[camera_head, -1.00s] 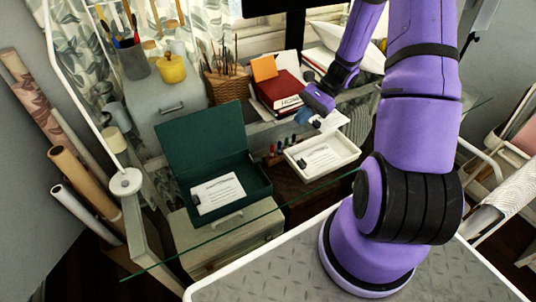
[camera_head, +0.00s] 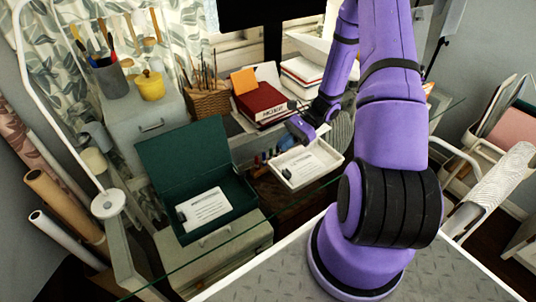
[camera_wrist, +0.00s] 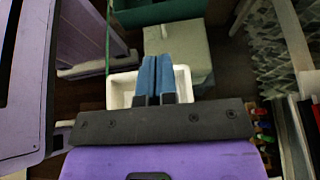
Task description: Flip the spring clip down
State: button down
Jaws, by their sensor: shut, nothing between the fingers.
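A white card (camera_head: 204,208) lies in the green open box (camera_head: 232,190), with a small black clip (camera_head: 182,216) at its left edge. A white tray (camera_head: 318,176) stands to the right of the box and holds another pale card (camera_head: 296,167). Which clip the task means, and how its levers lie, is too small to tell. My gripper (camera_head: 298,130) is above the far side of the tray in the head view. In the wrist view my gripper (camera_wrist: 155,80) has its blue fingers together and empty, in front of the white tray (camera_wrist: 122,88). No clip shows there.
A red book stack (camera_head: 262,104) and a pencil basket (camera_head: 207,100) stand behind the tray. A yellow pot (camera_head: 150,86) sits on a grey drawer unit (camera_head: 150,125). Several small coloured items (camera_wrist: 264,130) lie beside the tray. The glass desk edge runs in front.

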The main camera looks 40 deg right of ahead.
send_near(245, 173)
jog(key=f, duration=0.1)
jog(key=a+f, duration=0.1)
jog(key=f, duration=0.1)
jog(key=w+a+f, duration=0.1)
jog(key=shift+f, duration=0.25)
jog(key=a, duration=0.3)
jog(key=shift+r, duration=0.1)
jog(key=shift+a, duration=0.5)
jog(key=shift+w+a+r, duration=0.1)
jog(key=shift+w+r, duration=0.05)
